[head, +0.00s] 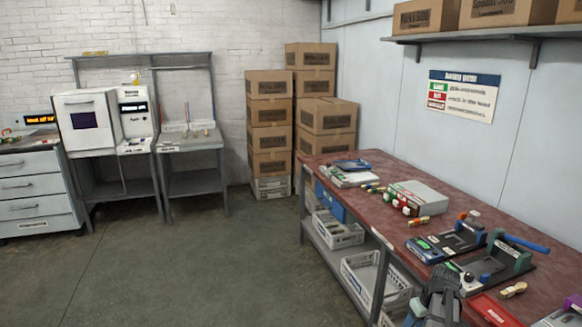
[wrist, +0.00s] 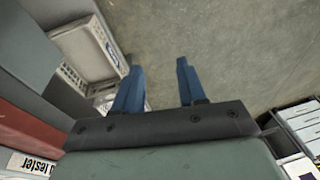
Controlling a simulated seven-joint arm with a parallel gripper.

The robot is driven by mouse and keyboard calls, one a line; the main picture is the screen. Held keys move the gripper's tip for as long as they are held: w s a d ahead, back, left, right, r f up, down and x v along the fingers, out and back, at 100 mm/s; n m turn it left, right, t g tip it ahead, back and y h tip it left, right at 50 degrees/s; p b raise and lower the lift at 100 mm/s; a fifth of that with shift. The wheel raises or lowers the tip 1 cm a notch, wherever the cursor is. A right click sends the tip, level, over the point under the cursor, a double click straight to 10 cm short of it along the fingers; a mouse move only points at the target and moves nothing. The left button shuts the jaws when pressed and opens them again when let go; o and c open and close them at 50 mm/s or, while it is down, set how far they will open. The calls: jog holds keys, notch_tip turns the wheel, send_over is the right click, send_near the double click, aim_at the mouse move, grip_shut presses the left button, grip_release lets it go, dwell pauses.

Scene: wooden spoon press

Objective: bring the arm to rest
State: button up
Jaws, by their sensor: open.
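My gripper (wrist: 157,82) shows in the wrist view with its two blue fingers apart. Nothing is between the fingers. They point out over bare grey floor, beside the workbench. In the head view a dark grey part of my arm shows at the bottom edge, in front of the red-topped bench (head: 340,166). The fingers cannot be made out clearly there.
The bench top holds a grey box (head: 418,196) with coloured knobs, dark fixtures (head: 450,243) and a red tray (head: 495,312). White crates (head: 375,278) sit on its lower shelf. Cardboard boxes (head: 270,113) are stacked behind. Open floor (head: 190,265) lies left.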

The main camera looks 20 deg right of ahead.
jog(key=w+a+f+g, duration=0.1)
jog(key=w+a+f, duration=0.25)
jog(key=a, duration=0.65)
jog(key=w+a+f, duration=0.3)
jog(key=a+f, duration=0.1)
jog(key=a, duration=0.5)
jog(key=s+a+f+g+h, duration=0.1)
jog(key=a+f, duration=0.3)
jog(key=a, duration=0.6)
jog(key=a+f, duration=0.3)
jog(key=a, duration=0.8)
jog(key=s+f+g, duration=0.3)
jog(key=s+f, duration=0.7)
jog(key=s, duration=0.5)
jog(key=s+f+g, duration=0.3)
jog(key=s+f, duration=0.7)
jog(key=s, duration=0.4)
jog(key=shift+s+f+n+g, duration=0.25)
jog(key=shift+s+n+g, duration=0.05)
jog(key=shift+s, duration=0.05)
jog(key=shift+a, duration=0.1)
